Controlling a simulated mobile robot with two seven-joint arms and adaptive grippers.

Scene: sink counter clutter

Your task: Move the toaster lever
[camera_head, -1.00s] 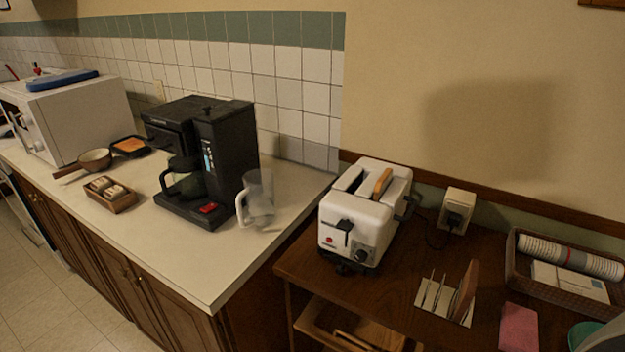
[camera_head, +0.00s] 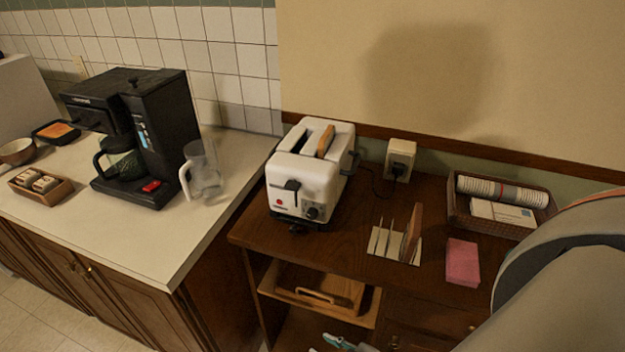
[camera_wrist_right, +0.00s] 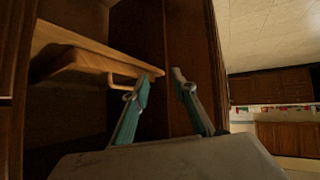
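The white toaster (camera_head: 310,175) stands on the wooden cabinet top, with a slice of bread (camera_head: 325,141) in one slot. Its black lever (camera_head: 292,186) sits high on the front face, above a red mark and a dark knob (camera_head: 312,212). My right gripper (camera_wrist_right: 160,78) is open and empty in the right wrist view, with its two teal fingers apart in front of the cabinet's open shelf. In the head view only a bit of it shows at the bottom edge, well below the toaster. My left gripper is not in view.
A toast rack (camera_head: 397,243) and a pink cloth (camera_head: 462,262) lie right of the toaster. A basket (camera_head: 533,206) and an outlet with a plug (camera_head: 400,157) are behind. A coffee maker (camera_head: 165,140) and glass pitcher (camera_head: 206,172) stand left. A wooden tray (camera_head: 335,290) is on the shelf below.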

